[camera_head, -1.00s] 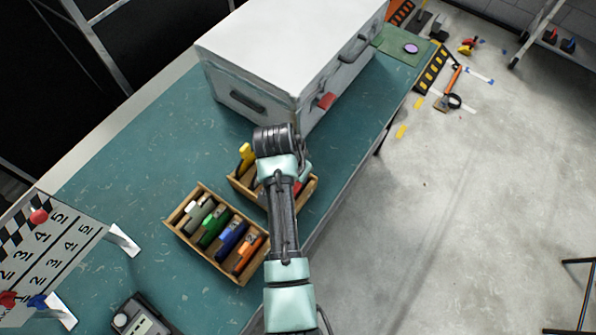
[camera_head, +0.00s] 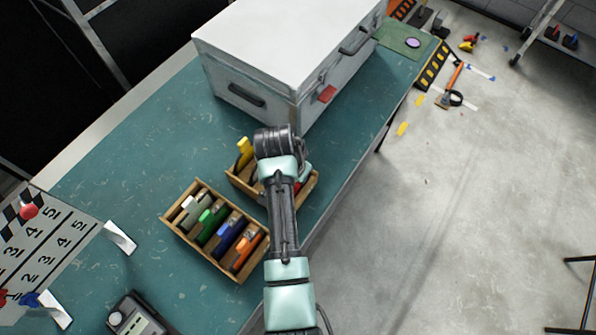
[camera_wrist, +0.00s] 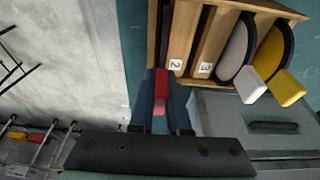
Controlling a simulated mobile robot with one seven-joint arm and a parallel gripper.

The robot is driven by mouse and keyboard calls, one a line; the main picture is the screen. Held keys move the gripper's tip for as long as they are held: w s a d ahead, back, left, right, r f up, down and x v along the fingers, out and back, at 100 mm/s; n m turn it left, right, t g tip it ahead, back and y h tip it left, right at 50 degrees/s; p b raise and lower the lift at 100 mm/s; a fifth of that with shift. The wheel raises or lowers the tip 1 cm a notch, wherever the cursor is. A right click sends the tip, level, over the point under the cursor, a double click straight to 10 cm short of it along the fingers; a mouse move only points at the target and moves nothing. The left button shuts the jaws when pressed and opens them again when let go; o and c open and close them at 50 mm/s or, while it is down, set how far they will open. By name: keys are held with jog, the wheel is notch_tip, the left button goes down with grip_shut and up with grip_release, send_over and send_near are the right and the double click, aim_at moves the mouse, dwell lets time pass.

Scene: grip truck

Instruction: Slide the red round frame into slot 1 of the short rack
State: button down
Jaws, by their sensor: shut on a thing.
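My gripper (camera_wrist: 161,92) is shut on the red handle of the red round frame (camera_wrist: 160,84) in the wrist view. The short rack (camera_wrist: 193,48) is a wooden box with slots, and labels 2 and 3 show on it. The red frame is at the rack's left end, beside label 2. Its round part is mostly hidden, so I cannot tell how deep it sits. A grey round frame (camera_wrist: 236,48) and a yellow one (camera_wrist: 272,52) stand to the right. In the head view my arm covers much of the short rack (camera_head: 245,189); a bit of red (camera_head: 301,187) shows beside it.
A longer wooden rack (camera_head: 197,249) with several coloured frames stands close by at the left. A large white case (camera_head: 290,45) is behind the short rack. A clapperboard (camera_head: 45,250) and a dark meter (camera_head: 135,318) are at lower left. The table edge is close on the right.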

jog(key=shift+f+b, duration=0.65)
jog(key=shift+f, duration=0.25)
jog(key=c, duration=0.8)
grip_release()
jog(key=b+v, duration=0.1)
jog(key=v, duration=1.2)
